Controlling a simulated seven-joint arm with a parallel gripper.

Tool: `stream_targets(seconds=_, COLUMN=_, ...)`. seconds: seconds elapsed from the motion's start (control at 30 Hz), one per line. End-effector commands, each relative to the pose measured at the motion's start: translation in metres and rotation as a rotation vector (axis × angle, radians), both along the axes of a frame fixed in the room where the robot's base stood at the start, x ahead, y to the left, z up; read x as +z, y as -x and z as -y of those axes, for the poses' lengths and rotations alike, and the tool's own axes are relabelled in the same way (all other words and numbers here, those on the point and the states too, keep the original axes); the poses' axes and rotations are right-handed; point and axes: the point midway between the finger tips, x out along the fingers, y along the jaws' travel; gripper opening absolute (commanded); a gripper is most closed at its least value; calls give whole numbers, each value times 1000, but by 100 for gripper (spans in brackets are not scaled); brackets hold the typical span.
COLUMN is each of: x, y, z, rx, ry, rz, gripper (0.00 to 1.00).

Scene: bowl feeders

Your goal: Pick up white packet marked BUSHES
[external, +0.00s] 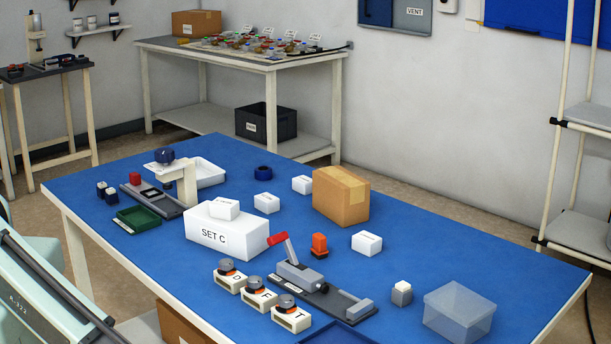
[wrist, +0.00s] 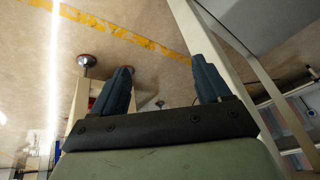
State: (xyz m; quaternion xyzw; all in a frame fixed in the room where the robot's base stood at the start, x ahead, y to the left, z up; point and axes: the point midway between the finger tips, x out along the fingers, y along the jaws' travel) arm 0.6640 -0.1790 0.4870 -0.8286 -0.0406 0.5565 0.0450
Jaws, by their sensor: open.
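Several small white packets are on the blue table in the external view. One white packet (external: 224,208) lies on top of the white SET C box (external: 214,238). A second packet (external: 267,203) and a third packet (external: 302,184) lie left of the cardboard box. Another packet (external: 366,242) is in front of that box. Their print is too small to read, so I cannot tell which is marked BUSHES. My gripper (wrist: 162,72) is open and empty in the wrist view, with floor beyond its fingers. It is outside the external view, away from the packets.
The cardboard box (external: 341,195) stands at the table's far side. A red-handled clamp (external: 300,275), an orange part (external: 319,245) and several marked white blocks (external: 257,290) stand in front. A clear bin (external: 459,312) is at right.

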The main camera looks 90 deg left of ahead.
Motion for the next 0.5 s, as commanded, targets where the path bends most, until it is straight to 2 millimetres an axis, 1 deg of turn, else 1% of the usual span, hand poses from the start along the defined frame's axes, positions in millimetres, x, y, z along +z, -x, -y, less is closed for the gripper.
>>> stream_targets(seconds=0.03, x=14, y=-27, z=28, rx=-15, ry=22, rz=61, gripper=77)
stream_targets(seconds=0.07, x=23, y=-39, z=42, rx=-22, ry=35, rz=96, gripper=77)
stream_targets(seconds=0.1, x=36, y=-56, z=62, rx=-31, ry=56, rz=142, gripper=77)
stream_targets(seconds=0.17, x=57, y=-78, z=93, rx=-45, ry=90, rz=211, gripper=77)
stream_targets(seconds=0.2, x=72, y=-91, z=114, rx=-57, ry=113, rz=253, gripper=77)
stream_targets(seconds=0.27, x=95, y=-110, z=146, rx=-74, ry=153, rz=316, gripper=77)
stream_targets(seconds=0.3, x=112, y=-121, z=167, rx=-85, ry=180, rz=356, gripper=77)
stream_targets(seconds=0.37, x=138, y=-136, z=197, rx=-103, ry=219, rz=411, gripper=77)
stream_targets(seconds=0.4, x=155, y=-144, z=216, rx=-114, ry=245, rz=445, gripper=77)
stream_targets(seconds=0.47, x=179, y=-155, z=239, rx=-129, ry=277, rz=489, gripper=77)
stream_targets(seconds=0.5, x=194, y=-161, z=251, rx=-138, ry=295, rz=513, gripper=77)
